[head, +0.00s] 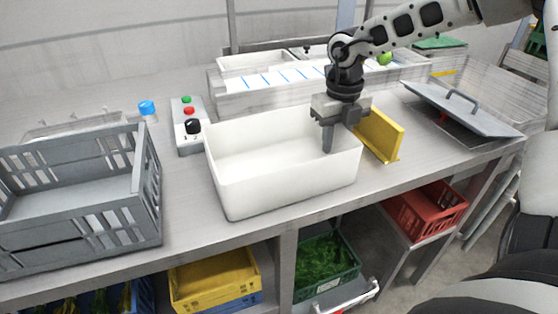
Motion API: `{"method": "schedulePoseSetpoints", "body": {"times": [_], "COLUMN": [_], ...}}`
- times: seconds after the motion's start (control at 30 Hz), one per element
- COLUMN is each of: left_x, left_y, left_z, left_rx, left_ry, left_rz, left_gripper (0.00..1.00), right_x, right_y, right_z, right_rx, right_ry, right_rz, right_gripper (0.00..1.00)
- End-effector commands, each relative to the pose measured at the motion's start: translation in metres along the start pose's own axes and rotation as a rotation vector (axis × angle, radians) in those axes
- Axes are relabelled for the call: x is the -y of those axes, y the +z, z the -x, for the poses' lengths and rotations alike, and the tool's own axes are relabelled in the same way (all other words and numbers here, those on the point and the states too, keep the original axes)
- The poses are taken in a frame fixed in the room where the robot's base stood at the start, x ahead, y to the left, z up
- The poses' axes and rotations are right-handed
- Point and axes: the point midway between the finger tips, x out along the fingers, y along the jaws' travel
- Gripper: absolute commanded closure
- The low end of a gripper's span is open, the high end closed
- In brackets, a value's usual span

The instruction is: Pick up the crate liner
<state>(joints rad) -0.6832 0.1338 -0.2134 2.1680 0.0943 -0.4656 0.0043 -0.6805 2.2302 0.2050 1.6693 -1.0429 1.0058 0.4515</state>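The crate liner appears to be the white open tub (285,187) standing upright on the grey workbench, in the middle of the head view. It looks empty. My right gripper (334,138) points down at the tub's right end, over the back right part of its rim. One finger shows in front of the inner side of the right wall. The other finger is mostly hidden, so I cannot tell whether the gripper is closed on the wall. My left gripper is not in view.
A grey slatted crate (80,240) stands left of the tub. A control box (188,137) with buttons and a blue-capped item (148,110) are behind. A yellow upright plate (381,134) stands close to the right. A long wash trough (270,98) runs along the back.

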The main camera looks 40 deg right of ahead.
Motion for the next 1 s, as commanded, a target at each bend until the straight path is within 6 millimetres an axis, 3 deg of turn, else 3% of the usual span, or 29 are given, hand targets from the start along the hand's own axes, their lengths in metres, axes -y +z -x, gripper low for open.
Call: {"method": "schedulePoseSetpoints", "body": {"times": [0.17,0.27,0.73,1.0], "left_x": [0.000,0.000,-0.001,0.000], "left_y": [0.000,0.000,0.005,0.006], "left_z": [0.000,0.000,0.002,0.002], "left_rx": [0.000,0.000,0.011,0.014], "left_ry": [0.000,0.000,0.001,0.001], "left_rz": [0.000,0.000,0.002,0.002], "left_gripper": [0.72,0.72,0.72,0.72], "right_x": [0.000,0.000,0.000,-0.001], "right_y": [0.000,0.000,0.001,-0.003], "right_z": [0.000,0.000,0.004,0.039], "right_rx": [0.001,0.000,0.001,0.006], "right_ry": [0.001,0.001,0.000,0.003], "right_rz": [0.000,0.000,0.000,0.002], "right_gripper": [0.72,1.00,1.00,1.00]}}
